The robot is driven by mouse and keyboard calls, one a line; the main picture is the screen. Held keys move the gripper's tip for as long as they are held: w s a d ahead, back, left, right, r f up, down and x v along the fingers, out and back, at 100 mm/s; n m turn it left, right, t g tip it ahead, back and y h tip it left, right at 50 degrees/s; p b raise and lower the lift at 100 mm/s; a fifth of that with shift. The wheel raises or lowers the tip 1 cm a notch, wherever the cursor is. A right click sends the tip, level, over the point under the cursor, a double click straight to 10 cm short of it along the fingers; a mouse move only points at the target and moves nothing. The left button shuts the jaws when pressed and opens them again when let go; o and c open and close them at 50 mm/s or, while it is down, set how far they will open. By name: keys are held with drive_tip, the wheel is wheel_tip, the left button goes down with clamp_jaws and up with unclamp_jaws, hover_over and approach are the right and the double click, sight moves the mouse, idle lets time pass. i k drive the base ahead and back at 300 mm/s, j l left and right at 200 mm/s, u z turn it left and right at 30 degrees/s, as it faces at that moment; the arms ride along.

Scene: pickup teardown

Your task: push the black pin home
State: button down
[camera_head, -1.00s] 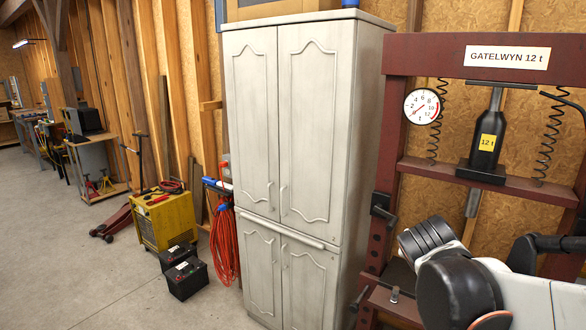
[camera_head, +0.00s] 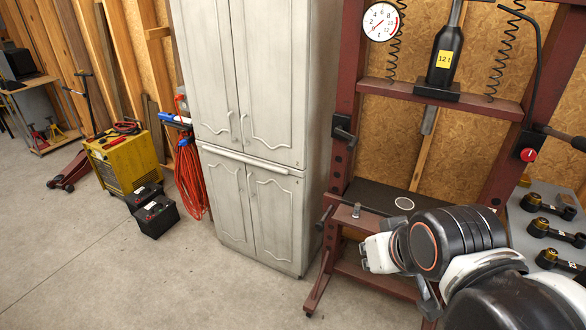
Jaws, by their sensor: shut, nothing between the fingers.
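A red press frame stands on the right. A black pin (camera_head: 343,131) sticks out of its left upright, below the crossbar. A second dark pin-like piece (camera_head: 325,214) shows lower, at the left end of the press bed (camera_head: 380,195). I cannot tell which one is the task's pin, or how deep either sits. My gripper (camera_head: 366,254) is at the end of my white and black arm, in front of the bed, apart from both pins in the picture. It looks shut and empty. My arm hides part of the bed and the right side of the frame.
A grey cabinet (camera_head: 262,100) stands close to the left of the press. A dark bottle-shaped ram (camera_head: 445,60) hangs above the bed. A grey bench (camera_head: 548,205) with several black parts is at right. The floor (camera_head: 250,300) in front of the cabinet is clear.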

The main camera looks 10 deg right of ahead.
sight(319, 226)
drive_tip(key=k+j+z, duration=0.1)
drive_tip(key=j+z, duration=0.25)
drive_tip(key=k+j+z, duration=0.15)
drive_tip(key=j+z, duration=0.25)
drive_tip(key=k+j+z, duration=0.2)
drive_tip(key=j+z, duration=0.15)
